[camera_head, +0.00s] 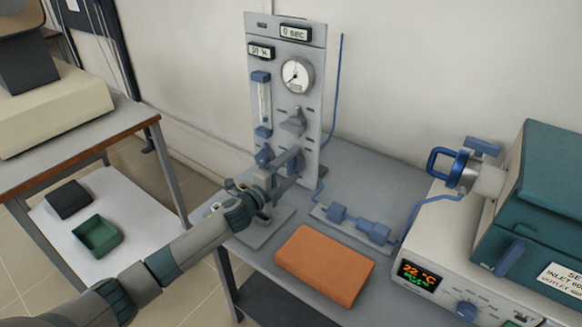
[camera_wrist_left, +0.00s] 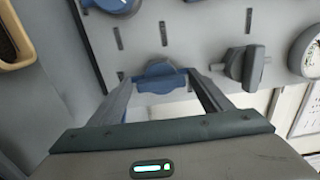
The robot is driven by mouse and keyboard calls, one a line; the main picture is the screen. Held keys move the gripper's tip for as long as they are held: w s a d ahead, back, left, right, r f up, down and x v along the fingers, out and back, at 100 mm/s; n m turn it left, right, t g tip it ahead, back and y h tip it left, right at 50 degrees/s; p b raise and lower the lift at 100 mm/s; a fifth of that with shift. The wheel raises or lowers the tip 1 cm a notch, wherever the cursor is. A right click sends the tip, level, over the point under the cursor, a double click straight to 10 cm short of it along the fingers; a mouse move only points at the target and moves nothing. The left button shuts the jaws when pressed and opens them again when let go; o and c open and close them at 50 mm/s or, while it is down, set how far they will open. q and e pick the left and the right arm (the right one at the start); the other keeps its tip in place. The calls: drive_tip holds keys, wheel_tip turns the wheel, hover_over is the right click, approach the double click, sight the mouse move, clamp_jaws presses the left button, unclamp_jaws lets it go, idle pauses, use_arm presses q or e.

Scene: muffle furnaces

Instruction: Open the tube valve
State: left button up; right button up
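My left gripper (camera_head: 288,163) reaches the lower front of the upright grey panel (camera_head: 262,42). In the left wrist view its two fingers are apart, with a blue knob (camera_wrist_left: 160,76) on the panel between their tips; I cannot tell if they touch it. The gripper hides this knob in the head view. A grey knob (camera_head: 293,121) sits above, below a round gauge (camera_head: 298,75). Another blue knob (camera_head: 263,155) is to the left. Blue valves (camera_head: 338,214) (camera_head: 375,232) sit on the tube line, and one (camera_head: 482,147) is at the furnace. My right gripper is not in view.
An orange block (camera_head: 325,265) lies on the grey table (camera_head: 385,180) in front of the panel. The teal furnace (camera_head: 535,170) stands at the right. At the left, a wooden-edged table (camera_head: 130,125) has green (camera_head: 97,236) and dark (camera_head: 68,199) trays beneath it.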

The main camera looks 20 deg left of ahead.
use_arm(q)
drive_tip(key=shift+s, duration=0.1)
drive_tip(key=b+v, duration=0.2)
drive_tip(key=v, duration=1.5)
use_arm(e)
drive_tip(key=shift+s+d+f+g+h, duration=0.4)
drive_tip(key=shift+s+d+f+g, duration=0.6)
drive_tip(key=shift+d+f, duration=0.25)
use_arm(q)
drive_tip(key=shift+a+r, duration=0.1)
drive_tip(key=shift+s, duration=0.1)
